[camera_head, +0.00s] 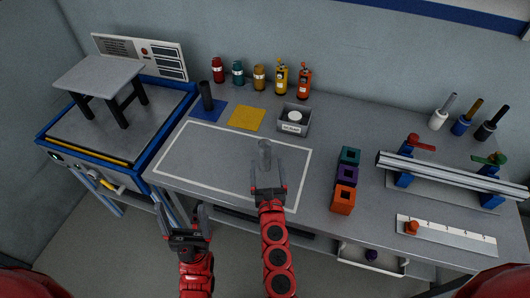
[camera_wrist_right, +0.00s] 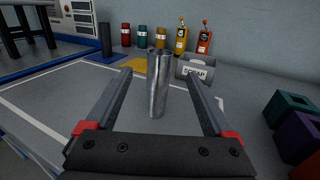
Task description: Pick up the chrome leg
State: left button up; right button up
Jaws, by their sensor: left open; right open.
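A short chrome leg (camera_head: 265,153) stands upright on the grey bench, inside the white outlined area near its right side. In the right wrist view the chrome leg (camera_wrist_right: 158,88) shows as a shiny metal tube between the two fingers, with a gap on each side. My right gripper (camera_head: 268,178) is open and empty, just in front of the leg, fingers pointing towards it. My left gripper (camera_head: 187,222) is open and empty, off the front edge of the bench at the lower left.
A grey scrap box (camera_head: 293,121), yellow mat (camera_head: 246,117) and black cylinder (camera_head: 206,94) stand behind. Coloured square blocks (camera_head: 346,174) and a clamped long chrome tube (camera_head: 440,172) are right. A small stool (camera_head: 100,76) is on the left station. The outlined area is otherwise clear.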

aim_at(265, 152)
jog(key=w, duration=0.3)
jog(key=shift+a, duration=0.15)
jog(key=shift+w+r+p, duration=0.15)
jog(key=shift+w+p, duration=0.35)
jog(key=w+p, duration=0.1)
jog(key=w, duration=0.2)
jog(key=shift+w+a, duration=0.15)
jog(key=shift+a, duration=0.05)
jog(key=shift+w+f, duration=0.25)
jog(key=shift+w, duration=0.25)
grip_shut()
